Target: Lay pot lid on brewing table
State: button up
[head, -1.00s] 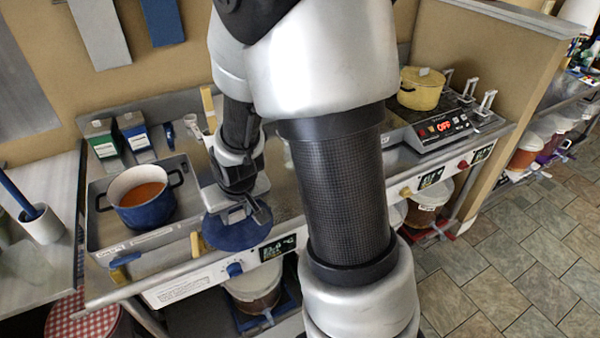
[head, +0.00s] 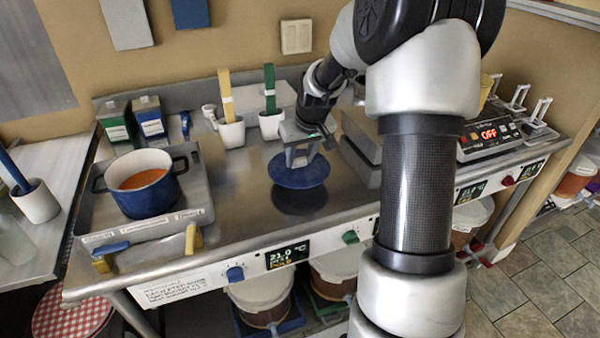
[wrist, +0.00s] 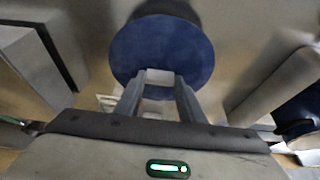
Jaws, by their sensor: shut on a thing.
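The blue round pot lid (head: 299,172) is held level in my gripper (head: 301,160), a little above the metal brewing table (head: 255,215). A dark shadow lies on the table just below and in front of it. In the wrist view the lid (wrist: 160,50) lies beyond my gripper (wrist: 160,82), whose fingers are closed on its light knob. The blue pot (head: 146,190) with orange liquid stands uncovered on the left of the table.
White cups with a yellow-handled tool (head: 231,133) and a green-handled tool (head: 271,124) stand behind the lid. A grey box (head: 360,150) is at its right. Green and blue cartons (head: 150,120) stand at the back left. The table in front of the lid is clear.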

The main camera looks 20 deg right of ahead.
aim_at(300, 168)
jog(key=shift+f+b, duration=0.3)
jog(key=shift+f, duration=1.85)
jog(key=o, duration=1.1)
jog(key=shift+s+r, duration=0.1)
jog(key=shift+r, duration=0.4)
jog(key=p+v, duration=0.1)
jog(key=v, duration=1)
jog(key=shift+p, duration=0.3)
jog(key=shift+s+r, duration=0.1)
jog(key=shift+s, duration=0.05)
